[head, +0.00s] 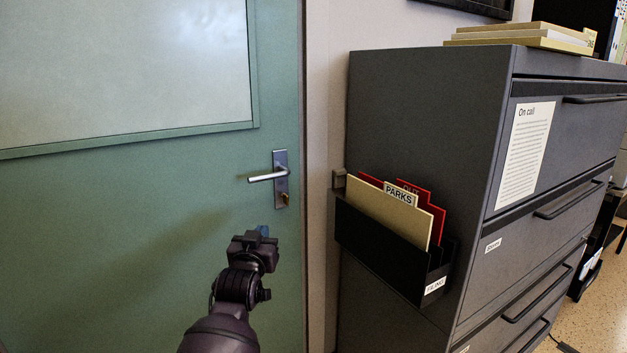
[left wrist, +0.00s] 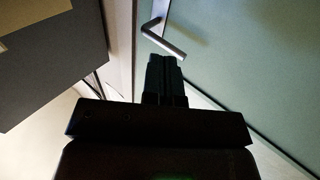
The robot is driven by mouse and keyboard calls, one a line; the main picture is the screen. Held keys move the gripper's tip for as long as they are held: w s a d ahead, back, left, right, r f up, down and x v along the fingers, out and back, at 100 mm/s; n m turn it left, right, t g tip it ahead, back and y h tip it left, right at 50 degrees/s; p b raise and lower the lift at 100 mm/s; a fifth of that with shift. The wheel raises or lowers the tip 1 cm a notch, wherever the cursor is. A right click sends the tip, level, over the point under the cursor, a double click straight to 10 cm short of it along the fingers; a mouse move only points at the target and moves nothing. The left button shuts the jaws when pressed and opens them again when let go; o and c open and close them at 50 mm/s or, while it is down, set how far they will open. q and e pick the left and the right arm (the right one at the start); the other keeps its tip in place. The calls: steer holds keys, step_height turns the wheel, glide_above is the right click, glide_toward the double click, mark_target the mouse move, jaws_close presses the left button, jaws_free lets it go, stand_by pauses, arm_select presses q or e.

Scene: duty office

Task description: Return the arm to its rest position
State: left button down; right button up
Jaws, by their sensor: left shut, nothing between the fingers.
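My left gripper (head: 262,236) is in front of the green door (head: 120,230), below and a little left of the silver lever handle (head: 268,177). The gripper is shut and empty. In the left wrist view its closed fingers (left wrist: 163,66) point toward the handle (left wrist: 163,38), with a gap visible between fingertips and lever. The lever looks level in the head view. The door appears closed in its frame. My right gripper is in neither view.
A dark filing cabinet (head: 420,130) stands right of the door. A black wall-type file holder (head: 385,250) with cream and red folders is on its side. Floor (head: 590,325) shows at the lower right.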

arm_select(q)
steer(key=s+a+f+g+p, duration=0.2)
steer(key=s+a+f, duration=0.3)
steer(key=s, duration=1.2)
steer(key=s+a+f+g+y+p, duration=0.1)
steer(key=s+a+f+g+p, duration=0.2)
steer(key=s+f, duration=0.6)
steer(key=s+a+f+g+y+p, duration=0.1)
steer(key=s+a+f+p, duration=0.3)
steer(key=s, duration=2.3)
steer(key=a+f+g, duration=0.1)
steer(key=a+f, duration=0.2)
steer(key=shift+s+a+g, duration=0.15)
steer(key=shift+a+g, duration=0.2)
steer(key=shift+g, duration=0.05)
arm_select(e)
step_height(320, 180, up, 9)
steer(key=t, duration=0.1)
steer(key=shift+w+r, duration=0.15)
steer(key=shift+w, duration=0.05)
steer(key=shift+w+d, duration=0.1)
